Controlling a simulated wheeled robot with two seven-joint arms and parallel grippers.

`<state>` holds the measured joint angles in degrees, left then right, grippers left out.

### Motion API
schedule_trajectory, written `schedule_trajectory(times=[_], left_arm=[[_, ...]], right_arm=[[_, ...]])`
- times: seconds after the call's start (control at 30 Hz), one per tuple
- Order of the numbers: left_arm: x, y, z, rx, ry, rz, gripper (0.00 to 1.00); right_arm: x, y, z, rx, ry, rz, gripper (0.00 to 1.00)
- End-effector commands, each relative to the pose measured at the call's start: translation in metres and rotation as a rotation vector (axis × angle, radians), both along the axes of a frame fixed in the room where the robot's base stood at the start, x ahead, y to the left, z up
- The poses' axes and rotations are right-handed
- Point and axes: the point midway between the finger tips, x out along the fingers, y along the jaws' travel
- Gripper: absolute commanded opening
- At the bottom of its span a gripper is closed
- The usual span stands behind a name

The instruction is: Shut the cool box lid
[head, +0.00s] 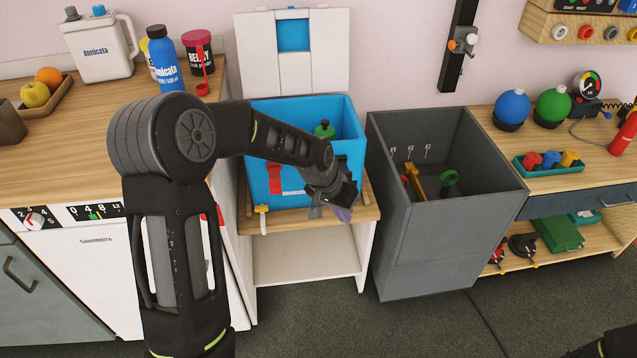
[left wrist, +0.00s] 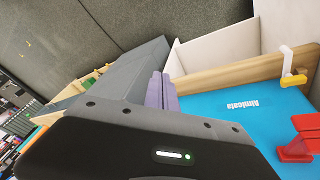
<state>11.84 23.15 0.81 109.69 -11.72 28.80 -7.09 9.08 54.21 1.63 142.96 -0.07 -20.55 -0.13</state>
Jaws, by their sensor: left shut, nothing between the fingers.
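The blue cool box (head: 330,175) stands on a small wooden-topped stand. Its white lid (head: 325,65) is open and stands upright at the back, against the wall. A red latch (head: 275,178) is on the box's front. My left gripper (head: 342,213) is low in front of the box's right front side, shut and empty; whether it touches the box I cannot tell. In the left wrist view its shut purple fingers (left wrist: 162,92) show beside the blue box front (left wrist: 245,120), with the red latch (left wrist: 302,137) at the right. My right gripper is not in view.
A grey open bin (head: 440,210) stands right of the stand. A wooden counter (head: 60,165) with a blue bottle (head: 163,62) and a white jug (head: 98,45) is on the left. A green-capped bottle (head: 324,129) stands inside the box. Dark floor lies in front.

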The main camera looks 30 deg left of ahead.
Motion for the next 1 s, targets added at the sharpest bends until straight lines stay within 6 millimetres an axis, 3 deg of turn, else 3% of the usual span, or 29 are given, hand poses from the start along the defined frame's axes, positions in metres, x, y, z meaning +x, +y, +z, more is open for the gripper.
schedule_trajectory(times=[0.03, 0.17, 0.2, 0.27, 0.3, 0.4, 0.5, 0.6, 0.87, 1.0], left_arm=[[-0.009, -0.018, -0.032, -0.027, 0.008, 0.007, 0.00], [-0.043, -0.068, -0.113, -0.105, 0.021, 0.050, 0.00], [-0.064, -0.087, -0.144, -0.130, 0.037, 0.066, 0.00], [-0.101, -0.115, -0.188, -0.163, 0.071, 0.093, 0.00], [-0.130, -0.131, -0.215, -0.180, 0.103, 0.107, 0.00], [-0.196, -0.159, -0.260, -0.203, 0.184, 0.128, 0.00], [-0.241, -0.174, -0.283, -0.209, 0.248, 0.131, 0.00], [-0.264, -0.180, -0.290, -0.211, 0.280, 0.130, 0.00], [-0.270, -0.181, -0.290, -0.211, 0.288, 0.131, 0.00], [-0.269, -0.181, -0.290, -0.211, 0.287, 0.130, 0.00]], right_arm=[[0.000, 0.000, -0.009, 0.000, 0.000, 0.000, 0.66], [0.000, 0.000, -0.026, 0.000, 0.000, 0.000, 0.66], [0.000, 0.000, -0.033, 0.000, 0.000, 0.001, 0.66], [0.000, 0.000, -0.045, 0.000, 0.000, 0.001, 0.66], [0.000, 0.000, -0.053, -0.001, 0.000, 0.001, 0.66], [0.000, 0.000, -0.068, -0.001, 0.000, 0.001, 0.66], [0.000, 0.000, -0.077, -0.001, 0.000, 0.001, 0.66], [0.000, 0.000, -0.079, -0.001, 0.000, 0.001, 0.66], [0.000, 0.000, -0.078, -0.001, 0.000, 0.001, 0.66], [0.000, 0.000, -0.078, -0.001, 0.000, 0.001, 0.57]])
